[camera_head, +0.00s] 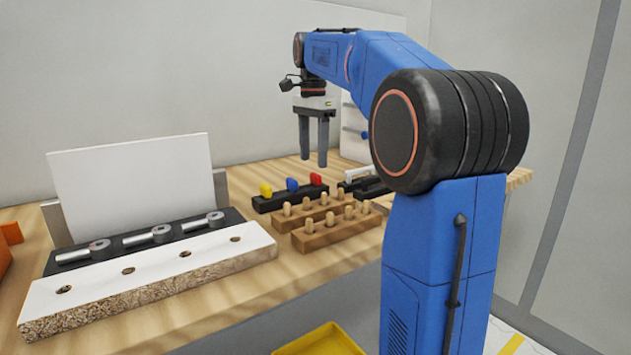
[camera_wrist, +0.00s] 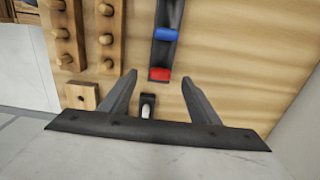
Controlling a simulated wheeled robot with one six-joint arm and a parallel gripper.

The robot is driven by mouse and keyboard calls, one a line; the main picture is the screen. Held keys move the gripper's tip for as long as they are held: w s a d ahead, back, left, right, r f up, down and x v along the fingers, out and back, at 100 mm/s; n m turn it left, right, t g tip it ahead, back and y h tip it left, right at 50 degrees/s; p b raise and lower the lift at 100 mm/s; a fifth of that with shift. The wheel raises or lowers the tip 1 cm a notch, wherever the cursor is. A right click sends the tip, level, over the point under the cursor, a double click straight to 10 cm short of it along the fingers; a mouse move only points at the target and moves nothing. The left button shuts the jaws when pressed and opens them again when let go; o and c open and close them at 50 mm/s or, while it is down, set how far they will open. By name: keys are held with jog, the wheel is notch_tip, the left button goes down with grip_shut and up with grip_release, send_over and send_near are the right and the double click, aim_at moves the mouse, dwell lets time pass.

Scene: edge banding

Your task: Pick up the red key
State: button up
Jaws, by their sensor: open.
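The red key (camera_head: 316,179) stands at the right end of a black holder (camera_head: 275,202) on the wooden table, beside a blue key (camera_head: 292,184) and a yellow key (camera_head: 266,190). My gripper (camera_head: 313,160) points down above the table, close to the red key's end of the holder. Its two fingers are apart with nothing between them. It also shows in the wrist view (camera_wrist: 158,82). The yellow key is out of the wrist view.
Wooden blocks with pegs (camera_head: 338,231) stand in front of the key holder. A second black holder with a white-handled piece (camera_head: 358,173) is to its right. A white-topped board with holes (camera_head: 150,281) and metal parts (camera_head: 161,234) lie at the left. A yellow bin (camera_head: 320,343) is below the table edge.

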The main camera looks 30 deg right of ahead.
aim_at(316, 173)
jog(key=shift+w+d+f, duration=0.1)
jog(key=shift+d+f, duration=0.1)
jog(key=shift+f, duration=1.25)
jog(key=shift+d+f, duration=0.2)
jog(key=shift+f, duration=1.2)
jog(key=c, duration=1.1)
